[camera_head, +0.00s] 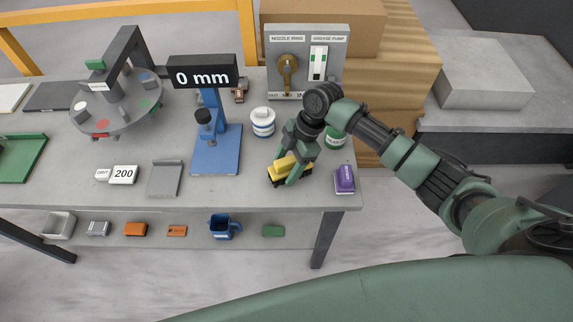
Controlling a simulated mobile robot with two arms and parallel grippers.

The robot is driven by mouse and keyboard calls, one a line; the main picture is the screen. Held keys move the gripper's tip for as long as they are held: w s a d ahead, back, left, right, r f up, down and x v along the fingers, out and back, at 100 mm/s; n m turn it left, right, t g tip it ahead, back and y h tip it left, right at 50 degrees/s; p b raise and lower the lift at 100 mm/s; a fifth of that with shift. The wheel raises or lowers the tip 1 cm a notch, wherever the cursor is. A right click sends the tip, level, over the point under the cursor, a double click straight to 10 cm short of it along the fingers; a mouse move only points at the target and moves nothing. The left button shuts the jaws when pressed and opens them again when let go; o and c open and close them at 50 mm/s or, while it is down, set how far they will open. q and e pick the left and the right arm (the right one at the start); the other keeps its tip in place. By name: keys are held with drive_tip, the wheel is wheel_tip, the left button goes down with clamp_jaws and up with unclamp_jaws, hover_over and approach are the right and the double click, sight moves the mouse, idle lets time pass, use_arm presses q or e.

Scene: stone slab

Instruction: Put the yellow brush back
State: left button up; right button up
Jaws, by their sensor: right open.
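The yellow brush (282,168) lies on the grey table near its front right edge, with dark bristles showing under its yellow body. My right gripper (289,173) reaches down over the brush from above. Its fingers are open, with a green finger in front of the brush and hiding part of it. I cannot tell whether the fingers touch the brush. My left gripper is not in view.
A purple block (344,178) is right of the brush, a green-labelled container (335,138) behind it, and a white-and-blue jar (263,122) behind left. A blue stand (217,155) with a "0 mm" display is left. The lower shelf (190,239) holds several small items.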

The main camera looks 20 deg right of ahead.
drive_tip(key=b+v, duration=0.2)
drive_tip(key=v, duration=0.8)
drive_tip(key=shift+d+r, duration=0.15)
drive_tip(key=shift+r, duration=0.05)
drive_tip(key=shift+v, duration=0.85)
